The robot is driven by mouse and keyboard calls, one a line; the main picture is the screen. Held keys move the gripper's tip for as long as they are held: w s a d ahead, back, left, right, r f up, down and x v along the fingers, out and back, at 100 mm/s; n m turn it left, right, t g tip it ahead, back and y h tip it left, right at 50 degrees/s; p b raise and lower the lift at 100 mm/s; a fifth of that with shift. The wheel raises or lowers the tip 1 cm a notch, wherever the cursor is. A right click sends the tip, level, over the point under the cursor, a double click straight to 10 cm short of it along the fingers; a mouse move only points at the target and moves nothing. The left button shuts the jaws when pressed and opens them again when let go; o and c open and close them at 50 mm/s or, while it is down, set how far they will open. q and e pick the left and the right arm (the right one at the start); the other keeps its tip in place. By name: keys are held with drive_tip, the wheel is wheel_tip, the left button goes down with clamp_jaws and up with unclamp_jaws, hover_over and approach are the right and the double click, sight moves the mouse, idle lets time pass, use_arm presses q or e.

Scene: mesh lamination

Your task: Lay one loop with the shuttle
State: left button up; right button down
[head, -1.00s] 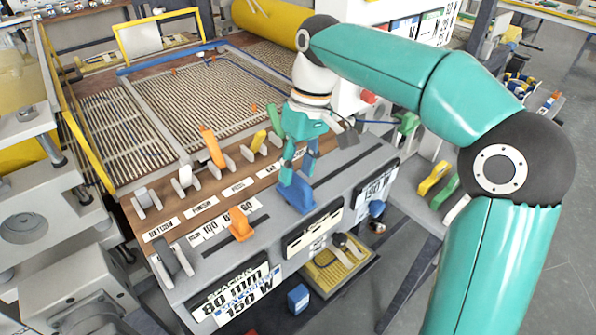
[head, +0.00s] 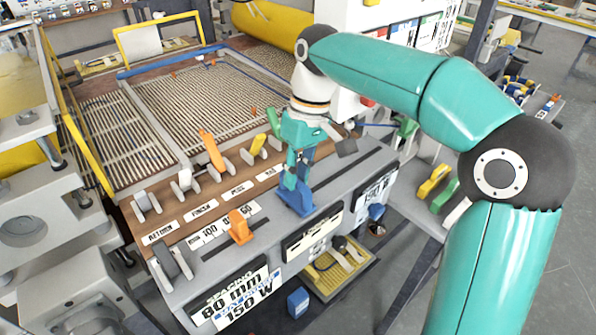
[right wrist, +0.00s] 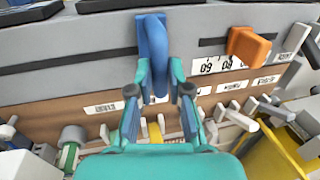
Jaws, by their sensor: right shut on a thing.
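A blue slider handle (head: 296,199) stands in a long dark slot on the grey front panel. My right gripper (head: 295,174) comes down from above with its fingers on either side of this handle, shut on it. The right wrist view shows the blue handle (right wrist: 154,50) upright between the two dark-tipped fingers (right wrist: 158,97). A wire-lined mesh bed (head: 205,108) lies behind the panel, with small orange pegs and a blue bar (head: 170,61) along its far edge. I cannot tell which part is the shuttle. My left gripper is out of view.
An orange slider (head: 240,227) sits left of the blue handle. Orange (head: 212,150) and yellow (head: 258,145) levers stand behind it. A green part (head: 407,130) is at the right. A sign reading 80 mm and 150 W (head: 232,300) fronts the panel.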

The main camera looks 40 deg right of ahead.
drive_tip(key=shift+d+r, duration=0.1)
drive_tip(key=shift+d, duration=0.2)
drive_tip(key=d+p, duration=0.1)
drive_tip(key=d, duration=0.2)
drive_tip(key=d+p, duration=0.1)
drive_tip(key=d, duration=0.2)
drive_tip(key=d+p, duration=0.1)
drive_tip(key=d, duration=0.2)
drive_tip(key=shift+w+p, duration=0.4)
drive_tip(key=shift+d, duration=0.2)
drive_tip(key=c, duration=1.1)
unclamp_jaws()
wheel_tip(320, 180, up, 11)
drive_tip(key=d, duration=0.2)
drive_tip(key=shift+d+r, duration=0.15)
drive_tip(key=shift+r, duration=0.05)
